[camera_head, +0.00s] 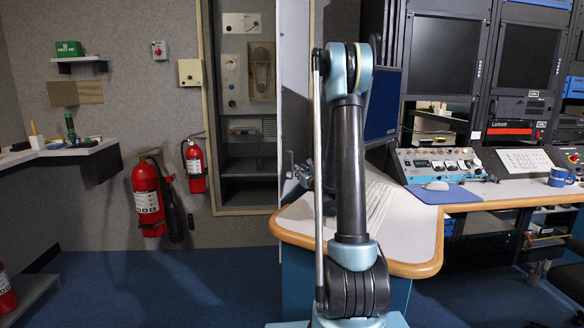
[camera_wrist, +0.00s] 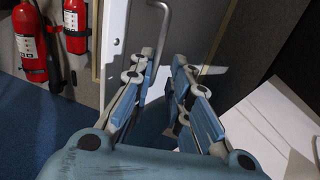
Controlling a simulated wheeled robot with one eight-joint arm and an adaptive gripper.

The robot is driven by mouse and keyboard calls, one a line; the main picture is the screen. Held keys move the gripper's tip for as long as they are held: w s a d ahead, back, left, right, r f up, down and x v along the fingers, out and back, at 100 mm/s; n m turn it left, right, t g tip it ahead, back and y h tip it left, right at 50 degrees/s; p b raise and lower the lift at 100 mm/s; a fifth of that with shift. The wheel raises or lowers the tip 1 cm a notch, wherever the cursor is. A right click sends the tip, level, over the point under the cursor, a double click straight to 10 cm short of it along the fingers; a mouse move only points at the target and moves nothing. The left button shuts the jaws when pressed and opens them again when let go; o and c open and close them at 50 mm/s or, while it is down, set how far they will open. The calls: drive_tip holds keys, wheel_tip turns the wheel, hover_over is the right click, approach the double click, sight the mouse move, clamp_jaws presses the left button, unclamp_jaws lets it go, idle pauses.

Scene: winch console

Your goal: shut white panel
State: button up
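The white panel (camera_head: 295,95) is a tall door standing open at the right side of the wall cabinet (camera_head: 247,100), seen at a steep angle and partly hidden by my arm in the head view. In the wrist view the panel (camera_wrist: 195,25) fills the top middle, with a curved metal handle (camera_wrist: 166,25) on it. My gripper (camera_wrist: 164,58) is open, with its two fingers apart and pointing at the panel by the lower part of the handle. I cannot tell whether a finger touches the handle. In the head view my gripper is mostly hidden behind my arm.
A desk with a wooden edge (camera_head: 415,268) stands close on the right, with a console (camera_head: 440,165) behind it. Two red fire extinguishers (camera_head: 148,198) (camera_head: 195,168) hang on the wall left of the cabinet. The blue floor (camera_head: 170,285) before the cabinet is clear.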

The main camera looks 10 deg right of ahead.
sight(292, 164)
drive_tip(key=x, duration=1.2)
clamp_jaws()
